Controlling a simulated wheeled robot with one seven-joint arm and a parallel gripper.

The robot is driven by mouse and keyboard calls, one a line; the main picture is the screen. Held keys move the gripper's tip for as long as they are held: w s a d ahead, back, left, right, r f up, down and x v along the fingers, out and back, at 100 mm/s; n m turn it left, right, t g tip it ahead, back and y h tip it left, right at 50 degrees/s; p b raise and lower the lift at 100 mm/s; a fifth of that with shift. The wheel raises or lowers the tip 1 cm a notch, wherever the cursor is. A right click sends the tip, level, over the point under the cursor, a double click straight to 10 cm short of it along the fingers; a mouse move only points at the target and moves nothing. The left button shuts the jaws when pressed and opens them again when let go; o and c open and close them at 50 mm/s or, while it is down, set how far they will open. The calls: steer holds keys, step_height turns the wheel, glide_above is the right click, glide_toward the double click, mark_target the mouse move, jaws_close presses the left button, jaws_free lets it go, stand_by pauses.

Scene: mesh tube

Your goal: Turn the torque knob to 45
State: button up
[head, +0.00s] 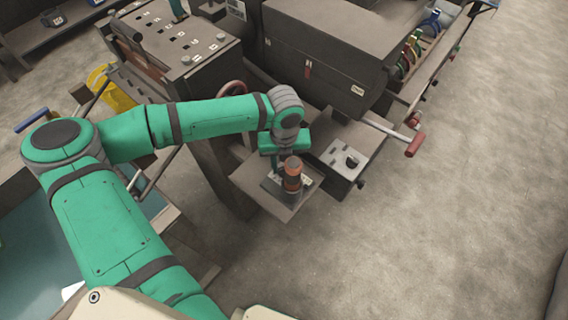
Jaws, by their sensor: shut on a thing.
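An orange-brown upright cylinder with a dark band (292,175) stands on a small grey plate with pale labels, on a low shelf (250,188) near the middle of the head view. It looks like the torque knob, but its scale and any number are too small to read. My gripper (284,160) comes down from the green wrist above and is shut at this cylinder. The fingers are small and partly hidden by the cylinder and wrist, so the exact contact does not show.
Just right, a light panel (338,155) carries a small dark knob (351,162). A lever with a red grip (415,145) sticks out further right. A large dark box (325,60) and a control cabinet (175,45) stand behind. The floor at front right is clear.

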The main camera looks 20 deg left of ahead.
stand_by(0.3)
steer(key=o, duration=1)
step_height(320, 180, up, 11)
steer(key=shift+f, duration=0.1)
